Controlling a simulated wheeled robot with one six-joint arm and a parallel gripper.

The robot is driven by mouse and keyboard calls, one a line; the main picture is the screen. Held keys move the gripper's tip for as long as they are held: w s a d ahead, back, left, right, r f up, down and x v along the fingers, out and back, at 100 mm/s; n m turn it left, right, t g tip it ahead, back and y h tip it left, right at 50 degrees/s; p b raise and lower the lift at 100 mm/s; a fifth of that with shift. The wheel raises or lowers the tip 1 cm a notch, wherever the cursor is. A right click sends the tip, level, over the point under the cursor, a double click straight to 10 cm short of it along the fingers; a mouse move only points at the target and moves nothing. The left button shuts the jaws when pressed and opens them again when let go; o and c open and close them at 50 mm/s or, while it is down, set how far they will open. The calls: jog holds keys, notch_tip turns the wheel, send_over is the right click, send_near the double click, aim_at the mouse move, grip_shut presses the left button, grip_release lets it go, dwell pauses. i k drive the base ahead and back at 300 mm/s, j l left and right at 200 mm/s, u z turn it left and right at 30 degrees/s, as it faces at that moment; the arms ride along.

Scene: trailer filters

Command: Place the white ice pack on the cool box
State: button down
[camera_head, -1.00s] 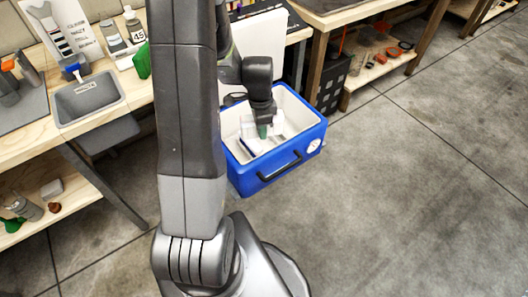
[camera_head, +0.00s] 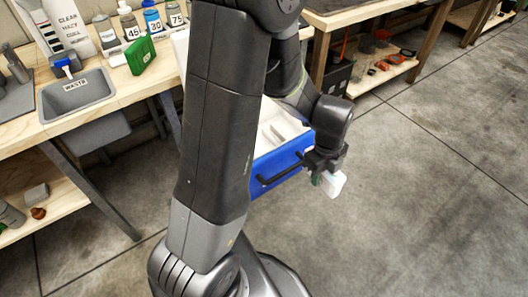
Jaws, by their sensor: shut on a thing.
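The blue cool box (camera_head: 284,163) stands on the floor, with its white inside showing and a black handle on its front. My arm hides its left part and much of the rest. Pale flat shapes show inside it, too partly covered to name. My gripper (camera_head: 324,174) is just outside the box's front right corner, pointing down. It is shut on the white ice pack (camera_head: 334,184), which hangs tilted over the grey floor, clear of the box in the picture. The jaws cover the upper part of the pack.
A wooden bench on the left carries a waste basin (camera_head: 76,97), a green box (camera_head: 141,55) and several numbered bottles. Another bench with a low shelf (camera_head: 378,68) stands behind the box. The floor at the right is clear.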

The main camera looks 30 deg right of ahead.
aim_at(264, 150)
jog(key=i, duration=1)
